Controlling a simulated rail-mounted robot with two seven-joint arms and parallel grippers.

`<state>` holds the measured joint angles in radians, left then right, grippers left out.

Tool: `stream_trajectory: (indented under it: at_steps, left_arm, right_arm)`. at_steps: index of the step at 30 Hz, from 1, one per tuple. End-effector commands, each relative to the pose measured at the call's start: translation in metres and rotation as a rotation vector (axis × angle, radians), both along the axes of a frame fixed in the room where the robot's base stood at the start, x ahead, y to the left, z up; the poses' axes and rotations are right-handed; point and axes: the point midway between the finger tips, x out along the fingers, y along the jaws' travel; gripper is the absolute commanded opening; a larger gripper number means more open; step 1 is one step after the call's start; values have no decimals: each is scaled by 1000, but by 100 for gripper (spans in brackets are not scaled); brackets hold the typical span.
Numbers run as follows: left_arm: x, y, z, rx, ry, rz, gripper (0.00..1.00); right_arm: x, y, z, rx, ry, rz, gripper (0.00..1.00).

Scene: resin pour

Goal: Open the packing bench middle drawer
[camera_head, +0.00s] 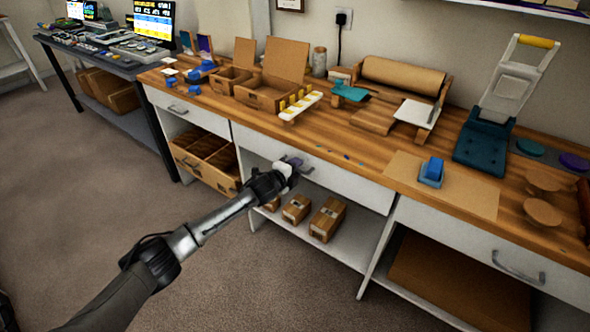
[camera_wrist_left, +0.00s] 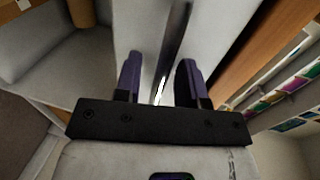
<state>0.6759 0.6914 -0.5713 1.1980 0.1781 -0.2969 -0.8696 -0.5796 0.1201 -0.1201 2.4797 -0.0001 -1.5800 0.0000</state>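The packing bench middle drawer (camera_head: 350,187) has a white front under the wooden top and looks shut in the head view. My left gripper (camera_head: 294,164) is at the left part of this front, over its handle, which it mostly hides. In the left wrist view, the two purple-dark fingers of the left gripper (camera_wrist_left: 160,82) stand apart. A thin shiny bar, seemingly the drawer handle (camera_wrist_left: 163,88), runs between them. I see no clear contact with either finger. My right gripper is not in view.
The left drawer (camera_head: 178,108) and right drawer (camera_head: 500,262) look shut. Small cartons (camera_head: 327,219) stand on the shelf below the middle drawer. The wooden bench top (camera_head: 330,140) holds boxes, a paper roll and a blue tape dispenser. The carpet in front is clear.

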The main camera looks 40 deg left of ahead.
Motion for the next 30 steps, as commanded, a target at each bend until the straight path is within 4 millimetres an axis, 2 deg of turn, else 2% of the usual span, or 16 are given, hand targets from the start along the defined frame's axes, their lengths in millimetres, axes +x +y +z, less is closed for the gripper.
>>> stream_trajectory:
  at_steps: [3,15,26,30]
  left_arm:
    - [0,0,0,0,0,0,37]
    - [0,0,0,0,0,0,0]
    - [0,0,0,0,0,0,0]
    - [-2,-8,2,1,0,-10,0]
  right_arm:
    - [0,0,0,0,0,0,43]
    - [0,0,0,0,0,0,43]
    - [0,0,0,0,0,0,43]
    - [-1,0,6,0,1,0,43]
